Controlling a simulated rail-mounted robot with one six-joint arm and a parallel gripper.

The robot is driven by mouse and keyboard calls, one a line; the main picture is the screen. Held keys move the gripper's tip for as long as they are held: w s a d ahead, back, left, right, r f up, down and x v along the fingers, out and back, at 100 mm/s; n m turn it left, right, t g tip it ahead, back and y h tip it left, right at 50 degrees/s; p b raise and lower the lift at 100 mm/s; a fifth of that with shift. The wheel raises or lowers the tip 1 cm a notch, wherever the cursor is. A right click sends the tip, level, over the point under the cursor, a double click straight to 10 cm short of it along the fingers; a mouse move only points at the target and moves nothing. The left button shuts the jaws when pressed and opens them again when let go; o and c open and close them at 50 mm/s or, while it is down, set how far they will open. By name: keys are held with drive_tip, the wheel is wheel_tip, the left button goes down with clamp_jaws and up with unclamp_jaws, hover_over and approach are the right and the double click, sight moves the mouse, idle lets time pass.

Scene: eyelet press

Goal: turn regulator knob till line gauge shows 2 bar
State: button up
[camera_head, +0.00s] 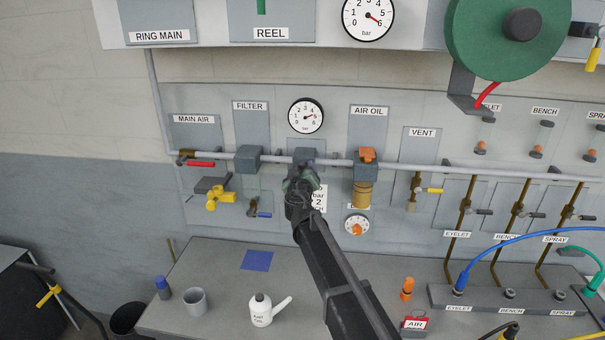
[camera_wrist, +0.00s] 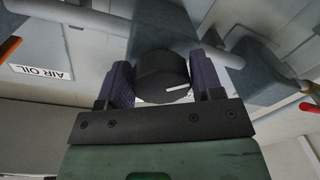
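The regulator (camera_head: 305,155) sits on the pipe and is partly hidden behind my gripper (camera_head: 303,172). In the wrist view its dark round knob (camera_wrist: 162,75), with a white mark pointing right, lies between the two purple fingers of my gripper (camera_wrist: 162,82). The fingers appear to meet the knob on both sides. The line gauge (camera_head: 306,115) is above the regulator. Its small red needle points right and slightly up, seemingly near 4; the exact reading is too small to tell. A white card (camera_head: 319,197) reading "bar 2" is partly hidden by my arm.
The filter (camera_head: 247,158) and red main air lever (camera_head: 201,164) are left of the regulator. The air oil unit (camera_head: 362,194) and vent valve (camera_head: 414,190) are right. Another gauge (camera_head: 368,18) is above. A white oil can (camera_head: 261,311) and grey cup (camera_head: 196,301) stand on the bench (camera_head: 225,285).

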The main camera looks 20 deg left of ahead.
drive_tip(key=c, duration=0.5)
drive_tip(key=shift+n, duration=0.5)
drive_tip(key=n+p, duration=0.1)
drive_tip(key=n, duration=0.4)
drive_tip(key=shift+d+r, duration=0.1)
drive_tip(key=n, duration=0.5)
drive_tip(key=shift+r+h, duration=0.1)
drive_tip(key=shift+h, duration=0.2)
drive_tip(key=n, duration=0.6)
drive_tip(key=shift+h+p, duration=0.3)
drive_tip(key=shift+h, duration=0.1)
drive_tip(key=n, duration=0.6)
drive_tip(key=shift+s+n, duration=0.1)
drive_tip(key=shift+n, duration=0.2)
drive_tip(key=shift+r+h, duration=0.1)
drive_tip(key=shift+h, duration=0.3)
drive_tip(key=o, duration=0.9)
